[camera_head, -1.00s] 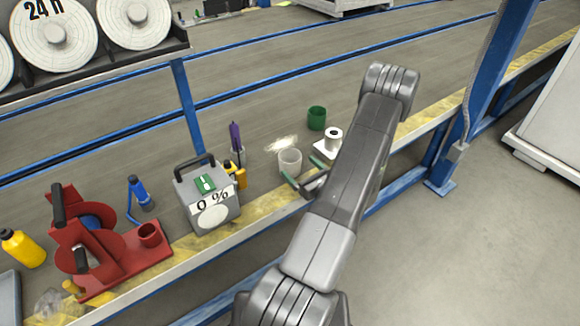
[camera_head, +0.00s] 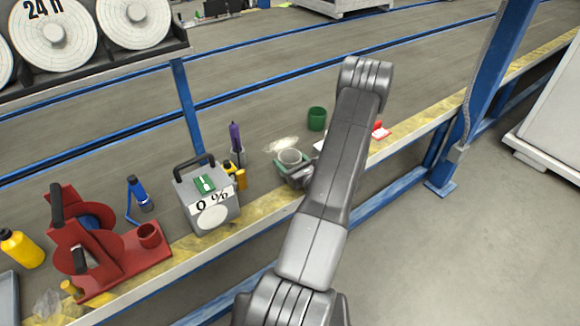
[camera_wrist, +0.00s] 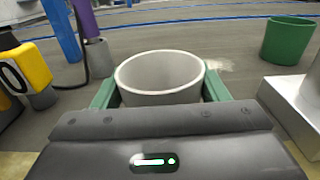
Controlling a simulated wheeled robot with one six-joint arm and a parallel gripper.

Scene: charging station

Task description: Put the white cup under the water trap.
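The white cup (camera_head: 290,156) stands upright on the grey bench, partly behind my gripper (camera_head: 288,166). In the wrist view the empty-looking white cup (camera_wrist: 160,78) sits between the two green fingers of my gripper (camera_wrist: 160,92). One finger is on each side of the cup, very near its wall; I see no clear grip on it. I cannot tell for sure which object is the water trap. A yellow part (camera_head: 236,174) with a purple-topped stand (camera_head: 236,140) is left of the cup.
A grey box marked "0 %" (camera_head: 206,196) stands left of the cup. A green cup (camera_head: 317,118) is behind it to the right. A red object (camera_head: 380,131) shows beyond my arm. A red machine (camera_head: 95,250) and blue tool (camera_head: 140,194) are at the left.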

